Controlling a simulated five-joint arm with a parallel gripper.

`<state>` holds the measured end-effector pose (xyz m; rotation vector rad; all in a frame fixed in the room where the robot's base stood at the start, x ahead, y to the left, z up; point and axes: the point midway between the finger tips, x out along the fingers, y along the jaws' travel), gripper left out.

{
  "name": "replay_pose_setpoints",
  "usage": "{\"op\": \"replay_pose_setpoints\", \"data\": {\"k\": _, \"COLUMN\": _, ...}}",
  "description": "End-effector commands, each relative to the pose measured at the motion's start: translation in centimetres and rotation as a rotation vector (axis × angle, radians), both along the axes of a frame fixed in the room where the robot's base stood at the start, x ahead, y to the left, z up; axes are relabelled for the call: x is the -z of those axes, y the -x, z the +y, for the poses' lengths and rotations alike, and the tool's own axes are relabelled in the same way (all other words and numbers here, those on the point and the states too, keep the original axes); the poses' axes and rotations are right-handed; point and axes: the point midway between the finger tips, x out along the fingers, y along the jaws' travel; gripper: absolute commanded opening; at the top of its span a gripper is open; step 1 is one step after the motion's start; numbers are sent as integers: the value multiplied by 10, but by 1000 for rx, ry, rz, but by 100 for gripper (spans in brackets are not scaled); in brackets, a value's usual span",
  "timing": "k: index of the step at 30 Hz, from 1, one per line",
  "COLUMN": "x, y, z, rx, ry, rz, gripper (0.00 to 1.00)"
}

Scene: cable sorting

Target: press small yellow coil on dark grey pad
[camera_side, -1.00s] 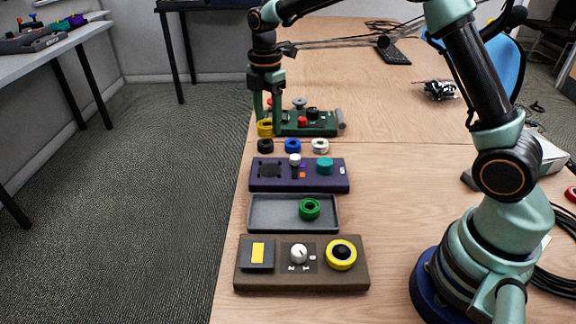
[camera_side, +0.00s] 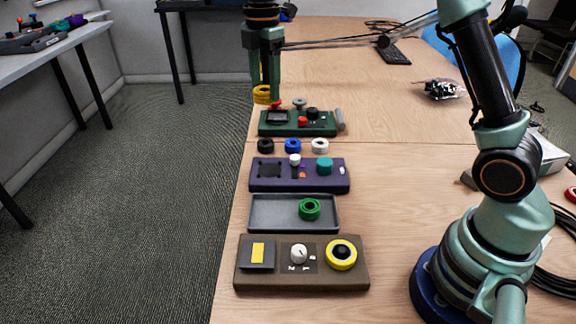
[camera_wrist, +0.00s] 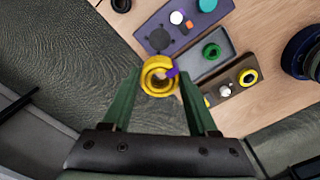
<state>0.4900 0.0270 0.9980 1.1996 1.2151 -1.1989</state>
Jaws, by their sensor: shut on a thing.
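The small yellow coil (camera_side: 261,94) is between the fingertips of my gripper (camera_side: 265,86), which is shut on it. In the side view, it is raised above the left end of the green board. In the wrist view, the coil (camera_wrist: 150,84) sits at the fingertips with a small purple tab on its right. A flat dark patch (camera_side: 270,170) lies on the left of the purple board (camera_side: 312,185) and is bare; it also shows in the wrist view (camera_wrist: 159,39). It looks like the dark grey pad. The coil is well apart from it.
Black (camera_side: 265,146), blue (camera_side: 293,146) and white (camera_side: 320,146) coils lie between the green board (camera_side: 290,129) and the purple board. A grey tray (camera_side: 268,215) holds a green coil (camera_side: 310,209). A brown board (camera_side: 302,281) carries a knob and a larger yellow ring (camera_side: 341,266).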

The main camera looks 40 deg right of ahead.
Motion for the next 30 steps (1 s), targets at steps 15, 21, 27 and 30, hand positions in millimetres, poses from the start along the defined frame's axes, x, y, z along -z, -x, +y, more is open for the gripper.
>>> {"op": "replay_pose_setpoints", "data": {"k": 15, "x": 82, "y": 99, "z": 143, "rx": -258, "ry": 1, "rz": 3, "gripper": 0}}
{"op": "replay_pose_setpoints", "data": {"k": 21, "x": 110, "y": 150, "z": 174, "rx": -345, "ry": 0, "rz": 1, "gripper": 0}}
{"op": "replay_pose_setpoints", "data": {"k": 27, "x": 123, "y": 174, "z": 184, "rx": -383, "ry": -1, "rz": 0, "gripper": 0}}
{"op": "replay_pose_setpoints", "data": {"k": 30, "x": 127, "y": 178, "z": 185, "rx": -387, "ry": 0, "rz": 1, "gripper": 0}}
